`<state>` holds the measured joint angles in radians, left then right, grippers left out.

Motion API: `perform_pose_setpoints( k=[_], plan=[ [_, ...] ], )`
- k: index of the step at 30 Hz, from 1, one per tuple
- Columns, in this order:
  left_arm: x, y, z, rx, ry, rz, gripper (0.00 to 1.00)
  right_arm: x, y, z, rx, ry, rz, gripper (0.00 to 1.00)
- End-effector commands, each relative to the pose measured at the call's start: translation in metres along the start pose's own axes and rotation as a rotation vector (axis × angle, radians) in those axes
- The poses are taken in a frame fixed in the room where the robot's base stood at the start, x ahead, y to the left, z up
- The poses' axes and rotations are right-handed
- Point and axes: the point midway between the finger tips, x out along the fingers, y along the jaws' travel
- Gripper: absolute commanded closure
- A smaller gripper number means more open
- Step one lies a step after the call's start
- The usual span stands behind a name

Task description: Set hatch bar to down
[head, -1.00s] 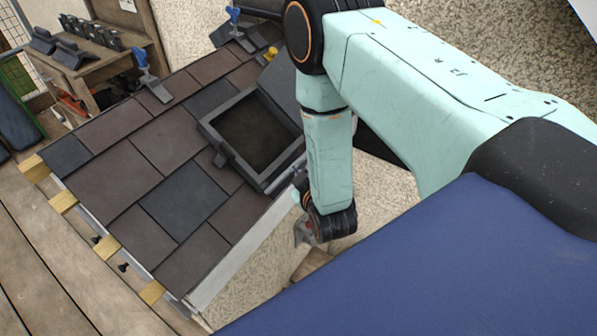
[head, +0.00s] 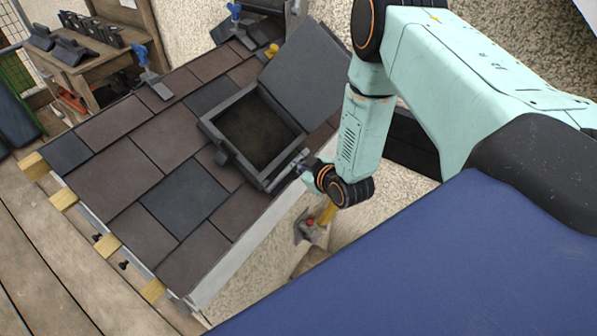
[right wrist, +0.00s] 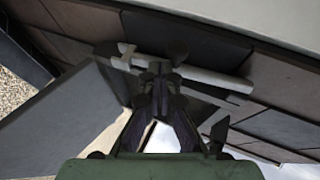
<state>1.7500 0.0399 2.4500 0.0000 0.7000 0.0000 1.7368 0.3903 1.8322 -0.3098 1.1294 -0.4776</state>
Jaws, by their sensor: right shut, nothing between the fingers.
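The roof hatch is a dark grey square frame (head: 214,134) in the tiled roof, with its grey lid (head: 305,68) swung open towards the back right. The hatch bar (head: 289,164) is a light grey bar at the frame's right edge, partly hidden by my gripper. In the right wrist view the bar (right wrist: 215,79) runs across, behind my fingertips. My right gripper (head: 304,168) is shut and empty, right at the bar; it also shows in the right wrist view (right wrist: 160,72). I cannot tell whether it touches the bar. My left gripper is not in view.
Brown and grey tiles (head: 185,207) cover the roof around the hatch. Blue-handled tools (head: 145,62) stand on it towards the back. A wooden bench (head: 95,65) with dark pieces is at the back left. A yellow-handled tool (head: 325,214) lies below the roof's right edge.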

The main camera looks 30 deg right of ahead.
Motion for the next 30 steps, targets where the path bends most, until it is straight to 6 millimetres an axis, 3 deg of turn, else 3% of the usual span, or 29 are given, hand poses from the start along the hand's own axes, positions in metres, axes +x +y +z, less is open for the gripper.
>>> perform_pose_setpoints(
  k=[10, 30],
  plan=[
    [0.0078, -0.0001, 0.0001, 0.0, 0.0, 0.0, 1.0, 0.0109, 0.0003, 0.0046, 0.001, 0.001, 0.001, 1.0],
    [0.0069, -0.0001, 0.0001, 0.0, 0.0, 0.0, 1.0, 0.0114, 0.0008, 0.0032, 0.0, 0.001, 0.001, 1.0]
  ],
)
